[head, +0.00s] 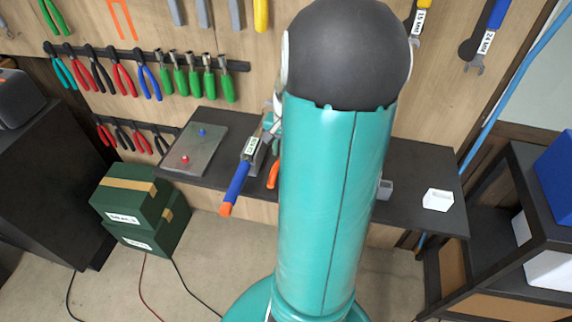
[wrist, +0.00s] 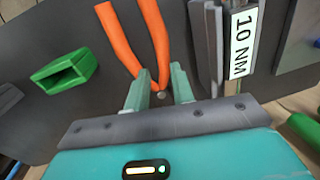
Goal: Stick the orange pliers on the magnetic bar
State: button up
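The orange pliers show in the wrist view with two orange handles (wrist: 153,45) spread away from me. Their joint lies between the fingers of my gripper (wrist: 161,84), and the jaws are mostly hidden. The fingers stand apart on either side of the joint, with a small gap showing. In the head view, the orange handles (head: 273,175) show beside my arm, over the dark shelf; my arm hides the gripper there. Black magnetic bars hang on the wooden wall: a long upper one (head: 237,66) holding several pliers and green-handled tools, and a lower one (head: 160,127) with more pliers.
A torque wrench labelled 10 NM (head: 235,186) lies close beside the pliers, overhanging the shelf (head: 415,170). A metal plate (head: 195,147) with red and blue knobs and a white box (head: 437,200) are on the shelf. Green boxes (head: 130,190) stand at left. A green hollow piece (wrist: 65,72) lies near.

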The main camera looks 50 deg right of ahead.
jog(key=f, duration=0.4)
jog(key=shift+w+a, duration=0.2)
jog(key=shift+w, duration=0.05)
grip_shut()
jog(key=shift+r, duration=0.1)
